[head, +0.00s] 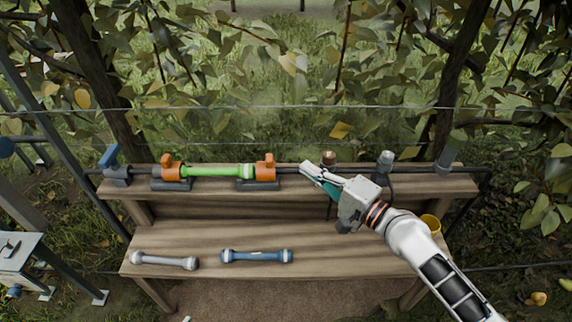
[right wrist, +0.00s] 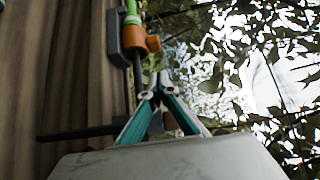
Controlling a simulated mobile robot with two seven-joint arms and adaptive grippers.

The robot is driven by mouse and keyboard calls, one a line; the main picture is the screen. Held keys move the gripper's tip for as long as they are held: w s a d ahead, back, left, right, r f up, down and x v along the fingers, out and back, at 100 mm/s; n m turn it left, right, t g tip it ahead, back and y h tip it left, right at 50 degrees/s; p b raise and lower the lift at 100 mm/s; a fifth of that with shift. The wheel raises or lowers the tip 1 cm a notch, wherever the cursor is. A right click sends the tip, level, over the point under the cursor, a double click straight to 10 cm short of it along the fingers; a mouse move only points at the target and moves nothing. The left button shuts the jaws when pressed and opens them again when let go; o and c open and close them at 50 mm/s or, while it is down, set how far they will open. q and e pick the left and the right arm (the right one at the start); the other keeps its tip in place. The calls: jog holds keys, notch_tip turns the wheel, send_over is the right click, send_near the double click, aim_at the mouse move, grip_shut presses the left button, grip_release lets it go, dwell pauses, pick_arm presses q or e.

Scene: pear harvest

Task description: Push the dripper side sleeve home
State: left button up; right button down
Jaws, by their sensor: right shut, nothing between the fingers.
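A bright green tube (head: 211,170) with a pale ring at its right end lies between a left orange fitting (head: 171,170) and a right orange fitting (head: 265,168) in the black pipe line. I cannot tell for certain which part is the dripper side sleeve. My right gripper (head: 306,168) is shut and empty, a little right of the right orange fitting, by the black pipe. In the right wrist view its fingertips (right wrist: 157,80) meet beside the pipe, below the orange fitting (right wrist: 138,43). My left gripper is not in view.
A grey-white tube (head: 164,261) and a blue tube (head: 257,256) lie on the lower bench shelf (head: 200,232). A blue-handled valve (head: 111,160) stands at the left pipe end. A yellow cup (head: 431,222) is beside my right arm. Wires and branches hang behind.

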aim_at(266, 164)
jog(key=x, duration=0.3)
jog(key=shift+w+a, duration=0.1)
jog(key=shift+a, duration=1.6)
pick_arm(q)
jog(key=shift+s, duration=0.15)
pick_arm(e)
jog(key=shift+a+f, duration=0.1)
jog(key=shift+a, duration=0.2)
jog(key=shift+a+p, duration=0.35)
jog(key=a+p, duration=0.1)
jog(key=a, duration=0.2)
jog(key=shift+a, duration=0.35)
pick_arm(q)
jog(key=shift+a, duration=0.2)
